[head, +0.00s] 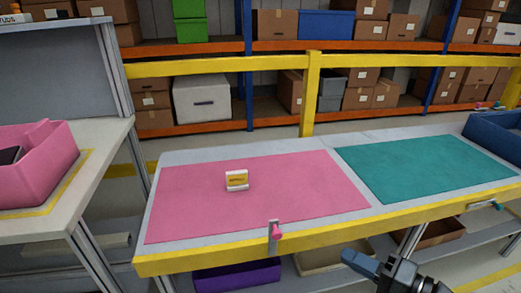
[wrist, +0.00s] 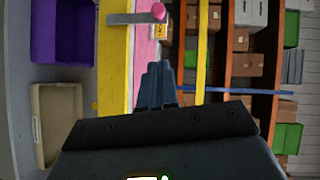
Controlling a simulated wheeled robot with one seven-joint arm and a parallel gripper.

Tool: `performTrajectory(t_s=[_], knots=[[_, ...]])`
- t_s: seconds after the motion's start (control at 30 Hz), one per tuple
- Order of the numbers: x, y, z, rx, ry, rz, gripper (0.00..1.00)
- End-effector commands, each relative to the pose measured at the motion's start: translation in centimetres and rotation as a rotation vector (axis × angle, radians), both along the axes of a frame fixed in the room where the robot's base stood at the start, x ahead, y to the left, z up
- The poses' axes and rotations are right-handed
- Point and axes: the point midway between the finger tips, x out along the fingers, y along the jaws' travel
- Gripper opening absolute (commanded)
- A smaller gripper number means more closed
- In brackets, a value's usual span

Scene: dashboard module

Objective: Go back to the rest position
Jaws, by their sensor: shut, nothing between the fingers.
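My gripper (head: 350,257) is in the lower right of the head view, in front of the table's yellow front edge. In the wrist view its fingers (wrist: 157,72) are together, with nothing between them. A small white and yellow module (head: 237,180) stands on the pink mat (head: 310,187), well apart from my gripper. A grey lever with a pink knob (head: 277,232) is at the table's front edge, left of my gripper. The knob also shows at the top of the wrist view (wrist: 158,12), apart from the fingers.
A teal mat (head: 425,165) covers the table's right part, with a blue bin (head: 495,132) beyond it. A pink bin (head: 35,170) stands on the left bench. A purple bin (head: 236,276) is under the table. Shelves with boxes stand behind a yellow rail (head: 215,65).

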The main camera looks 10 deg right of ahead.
Motion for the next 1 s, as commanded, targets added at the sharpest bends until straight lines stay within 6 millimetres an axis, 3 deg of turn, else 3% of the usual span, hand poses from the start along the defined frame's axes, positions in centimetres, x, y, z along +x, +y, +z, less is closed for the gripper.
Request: performTrajectory(t_s=[0.13, 0.23, 0.4, 0.53, 0.67, 0.77, 1.0], knots=[[-1.5, 1.2, -1.8, -0.045, 0.044, -0.043, 0.0], [-4.0, 2.4, -4.1, -0.125, 0.099, -0.106, 0.0], [-9.8, 3.8, -7.0, -0.335, 0.17, -0.219, 0.0], [-14.7, 4.0, -7.4, -0.515, 0.183, -0.281, 0.0], [-19.4, 3.7, -6.1, -0.706, 0.158, -0.319, 0.0], [-22.8, 3.4, -4.1, -0.855, 0.113, -0.332, 0.0], [-29.1, 3.3, 3.5, -1.178, -0.086, -0.304, 0.0]])
